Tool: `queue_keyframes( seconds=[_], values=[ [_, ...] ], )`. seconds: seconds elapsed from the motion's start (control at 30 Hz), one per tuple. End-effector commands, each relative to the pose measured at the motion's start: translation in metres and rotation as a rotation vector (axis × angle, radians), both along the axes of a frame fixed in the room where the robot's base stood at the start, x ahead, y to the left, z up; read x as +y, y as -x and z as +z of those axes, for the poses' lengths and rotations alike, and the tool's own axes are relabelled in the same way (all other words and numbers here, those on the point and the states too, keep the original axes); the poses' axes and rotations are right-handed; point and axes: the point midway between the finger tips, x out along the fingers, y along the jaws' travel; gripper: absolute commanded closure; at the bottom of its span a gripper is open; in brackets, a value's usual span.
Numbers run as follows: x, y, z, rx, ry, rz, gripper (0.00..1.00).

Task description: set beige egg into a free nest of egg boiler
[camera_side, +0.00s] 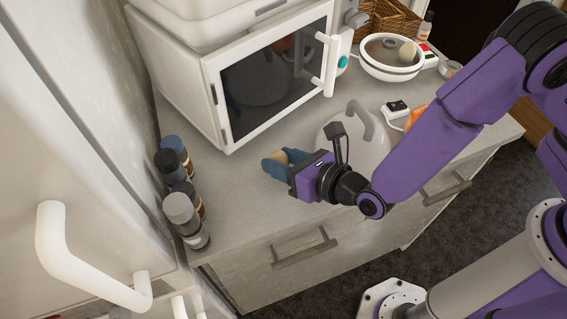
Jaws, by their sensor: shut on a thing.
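My gripper (274,164), with blue fingers, is shut on the beige egg (278,157). It holds the egg over the front left part of the counter, in front of the microwave; the fingers cover most of the egg. A white rounded body with a grey handle (368,125) stands behind my wrist, partly hidden by it. I cannot tell for sure whether this is the egg boiler. No egg nests can be made out.
The white microwave (215,100) with a dark door stands behind my gripper. Several bottles and jars (182,212) line the left edge of the counter (240,200). A wicker basket (390,20) is at the back. A small black-and-white device (397,107) lies near my forearm.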

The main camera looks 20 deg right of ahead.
Motion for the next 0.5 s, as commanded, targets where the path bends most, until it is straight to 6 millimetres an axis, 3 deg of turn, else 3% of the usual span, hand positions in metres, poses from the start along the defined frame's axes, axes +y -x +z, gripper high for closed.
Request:
queue_keyframes(
  seconds=[0.13,0.5],
  values=[
    [-0.0003,0.0003,-0.0128,0.000,-0.001,0.000,0.72],
    [-0.0002,0.0006,-0.0154,-0.001,-0.001,0.001,0.72]
  ],
)
